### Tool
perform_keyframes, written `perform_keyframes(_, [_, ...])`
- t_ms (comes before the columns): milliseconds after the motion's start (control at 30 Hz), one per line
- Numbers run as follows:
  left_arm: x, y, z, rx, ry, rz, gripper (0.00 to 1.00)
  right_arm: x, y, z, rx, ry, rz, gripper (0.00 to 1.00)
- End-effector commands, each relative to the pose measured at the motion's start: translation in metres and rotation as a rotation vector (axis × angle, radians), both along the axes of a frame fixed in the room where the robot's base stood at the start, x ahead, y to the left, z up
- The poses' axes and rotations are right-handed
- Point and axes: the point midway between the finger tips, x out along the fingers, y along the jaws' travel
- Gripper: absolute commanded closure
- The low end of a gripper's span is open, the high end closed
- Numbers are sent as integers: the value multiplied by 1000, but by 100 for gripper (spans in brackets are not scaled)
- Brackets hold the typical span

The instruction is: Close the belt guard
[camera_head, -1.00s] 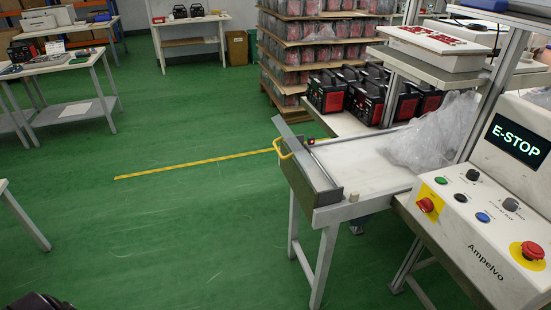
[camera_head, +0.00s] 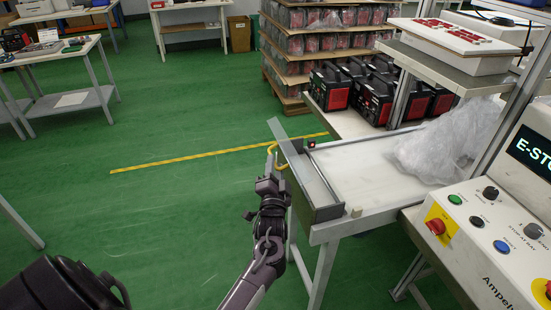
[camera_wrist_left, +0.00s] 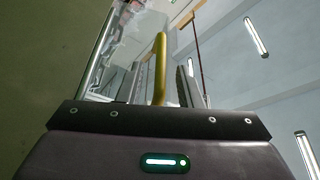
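The belt guard (camera_head: 312,196) is a grey panel with a clear upper edge at the near left end of the conveyor belt (camera_head: 350,168). It stands tilted up off the belt. Its yellow handle (camera_head: 283,160) sticks out on the left side. My left gripper (camera_head: 272,168) reaches up from below to the handle. In the left wrist view the yellow handle (camera_wrist_left: 160,68) stands between two separated fingers, with gaps visible on both sides. I cannot tell whether a finger touches it. My right gripper is not in view.
A control panel (camera_head: 490,235) with buttons and an E-STOP screen stands at the right. Clear plastic wrap (camera_head: 440,145) and black-and-red power units (camera_head: 375,95) stand by the belt.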

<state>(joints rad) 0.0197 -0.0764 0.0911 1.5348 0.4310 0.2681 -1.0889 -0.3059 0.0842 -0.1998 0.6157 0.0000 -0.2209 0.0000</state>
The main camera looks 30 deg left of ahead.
Motion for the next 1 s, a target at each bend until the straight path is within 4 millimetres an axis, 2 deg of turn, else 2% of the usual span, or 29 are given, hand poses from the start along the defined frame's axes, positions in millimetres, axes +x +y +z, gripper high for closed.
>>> perform_keyframes(200, [23, 13, 6, 0, 0, -1, 67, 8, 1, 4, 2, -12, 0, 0])
perform_keyframes(533, [27, 16, 6, -1, 2, -2, 67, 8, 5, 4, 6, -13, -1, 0])
perform_keyframes(567, [27, 16, 6, -1, 2, -2, 69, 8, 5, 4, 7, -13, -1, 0])
perform_keyframes(800, [27, 16, 6, -2, 2, -2, 100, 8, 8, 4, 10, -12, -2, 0])
perform_keyframes(1000, [27, 16, 6, -2, 2, -2, 100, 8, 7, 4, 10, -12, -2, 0])
